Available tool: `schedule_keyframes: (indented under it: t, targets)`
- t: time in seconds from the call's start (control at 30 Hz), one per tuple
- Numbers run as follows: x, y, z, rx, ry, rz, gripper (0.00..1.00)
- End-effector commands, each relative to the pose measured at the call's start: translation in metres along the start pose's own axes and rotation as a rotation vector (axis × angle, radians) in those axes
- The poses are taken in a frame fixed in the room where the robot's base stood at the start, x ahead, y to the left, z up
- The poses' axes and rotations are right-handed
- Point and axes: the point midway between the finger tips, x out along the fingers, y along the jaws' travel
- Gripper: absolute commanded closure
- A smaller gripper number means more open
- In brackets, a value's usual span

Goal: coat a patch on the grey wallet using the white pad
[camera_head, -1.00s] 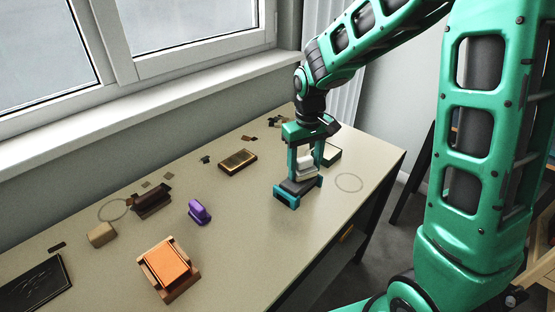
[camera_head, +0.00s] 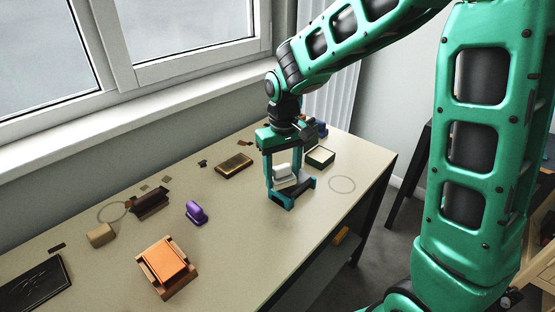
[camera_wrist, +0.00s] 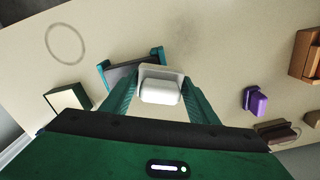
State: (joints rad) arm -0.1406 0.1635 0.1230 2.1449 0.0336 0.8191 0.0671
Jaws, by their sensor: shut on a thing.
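My gripper (camera_head: 283,170) points down and is shut on the white pad (camera_head: 284,174). In the wrist view the pad (camera_wrist: 160,90) sits between the two teal fingertips. The grey wallet (camera_head: 304,187) lies in a teal holder (camera_head: 281,201) on the table. In the wrist view the dark grey wallet (camera_wrist: 122,76) shows just left of the pad, between the holder's teal sides. The pad is over or beside the wallet's left part as the head view shows it. The pad and fingers hide part of the wallet. I cannot tell whether the pad touches it.
A dark green box with a pale top (camera_head: 320,156) stands behind to the right. A brown box (camera_head: 234,165), a purple stamp (camera_head: 195,213) and an orange block in a wooden holder (camera_head: 166,260) stand to the left. The tabletop (camera_head: 240,230) in front is clear.

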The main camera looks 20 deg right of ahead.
Motion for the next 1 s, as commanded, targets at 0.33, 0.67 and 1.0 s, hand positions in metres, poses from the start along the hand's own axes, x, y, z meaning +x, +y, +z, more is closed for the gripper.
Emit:
schedule_keyframes:
  t: [0.33,0.67,1.0]
  targets:
    - [-0.031,-0.003,0.000,-0.006,-0.001,0.000,0.67]
    - [-0.056,-0.003,0.000,-0.005,-0.002,0.000,0.67]
    - [-0.057,-0.001,0.001,-0.003,-0.003,0.000,0.67]
